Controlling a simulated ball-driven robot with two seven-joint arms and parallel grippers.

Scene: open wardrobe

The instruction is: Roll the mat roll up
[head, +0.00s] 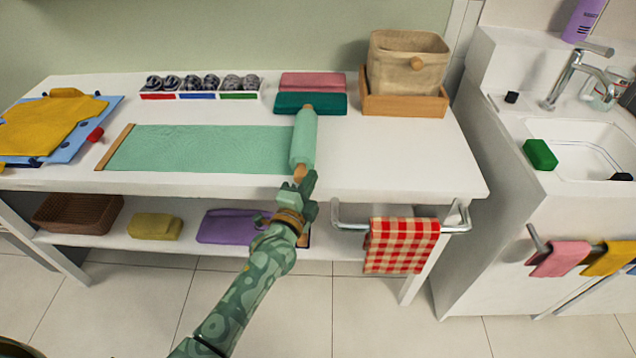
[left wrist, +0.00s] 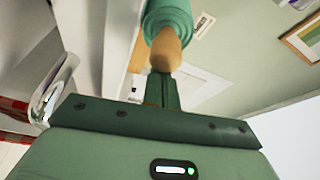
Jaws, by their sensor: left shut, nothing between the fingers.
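The green mat (head: 205,149) lies mostly flat on the white table, with a wooden strip along its left end. Its right end is wound into a roll (head: 303,140) on a wooden rod. My left gripper (head: 300,185) is shut and empty at the table's front edge, by the rod's near wooden end (head: 300,172). In the left wrist view the roll (left wrist: 168,15) and the rod's tip (left wrist: 166,48) stand just beyond the shut fingers (left wrist: 162,88). I cannot tell whether they touch. My right gripper is not in view.
Folded pink and teal cloths (head: 310,103) lie behind the roll. A wooden tray with a fabric basket (head: 405,65) stands at the back right. A towel rail (head: 345,222) with a checked cloth (head: 400,245) sticks out in front. The tabletop right of the roll is clear.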

